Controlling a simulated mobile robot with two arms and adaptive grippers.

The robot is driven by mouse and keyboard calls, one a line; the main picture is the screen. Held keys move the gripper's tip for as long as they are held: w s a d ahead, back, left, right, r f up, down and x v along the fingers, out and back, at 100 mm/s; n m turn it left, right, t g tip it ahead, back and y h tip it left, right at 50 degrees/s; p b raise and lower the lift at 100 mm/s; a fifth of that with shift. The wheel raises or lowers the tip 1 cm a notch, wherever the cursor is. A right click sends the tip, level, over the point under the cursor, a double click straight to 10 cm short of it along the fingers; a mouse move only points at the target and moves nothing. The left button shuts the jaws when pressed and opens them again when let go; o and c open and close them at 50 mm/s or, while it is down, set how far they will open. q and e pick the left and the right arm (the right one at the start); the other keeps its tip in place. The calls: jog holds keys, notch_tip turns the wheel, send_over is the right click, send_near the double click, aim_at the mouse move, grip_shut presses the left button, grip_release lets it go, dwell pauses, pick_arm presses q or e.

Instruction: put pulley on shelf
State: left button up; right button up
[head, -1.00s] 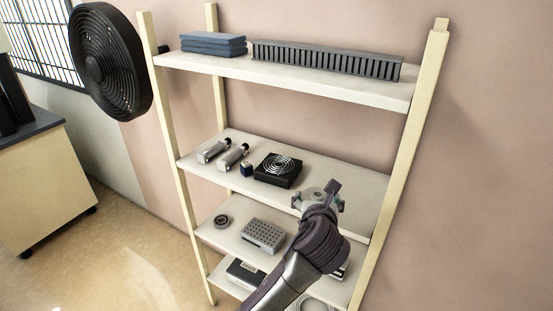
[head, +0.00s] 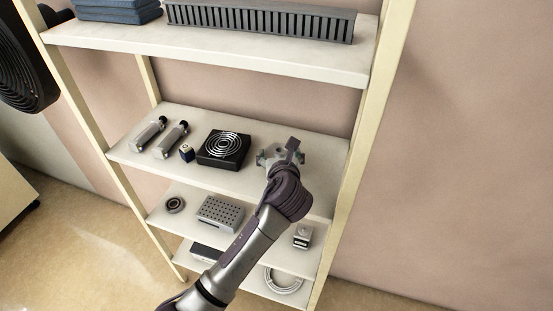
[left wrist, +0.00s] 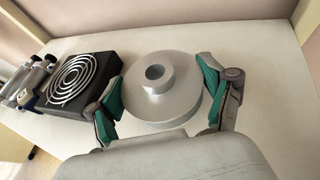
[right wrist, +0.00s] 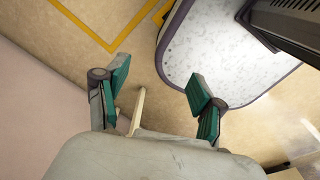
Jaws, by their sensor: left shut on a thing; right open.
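The pulley is a grey stepped disc with a hub and centre hole. It shows best in the left wrist view (left wrist: 182,100), between the two green-padded fingers of my left gripper (head: 279,157), which is shut on it. The pulley is at the right part of the second shelf from the top (head: 322,165), to the right of a black fan. I cannot tell whether its underside touches the board. In the head view, my gripper partly hides it. My right gripper (right wrist: 160,75) is open and empty above the floor.
The top shelf (head: 200,53) is above, and a pale right post (head: 362,130) bounds the rack. Lower shelves hold several parts.

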pick_arm(q)
jog(key=f, duration=0.1)
jog(key=w+f, duration=0.1)
jog(key=f, duration=0.1)
jog(key=shift+a, duration=0.1)
jog(key=shift+w+f, duration=0.15)
jog(key=shift+w, duration=0.1)
jog(key=o, duration=1.1)
jog(key=shift+s, duration=0.1)
jog(key=shift+o, duration=0.3)
jog(key=shift+s, duration=0.1)
jog(key=b+v, duration=0.1)
jog(key=v, duration=1.1)
jog(key=shift+r, duration=0.2)
pick_arm(e)
jog(key=w, duration=0.1)
jog(key=w+f, duration=0.1)
jog(key=w, duration=0.1)
jog(key=shift+w, duration=0.2)
jog(key=shift+s+a, duration=0.1)
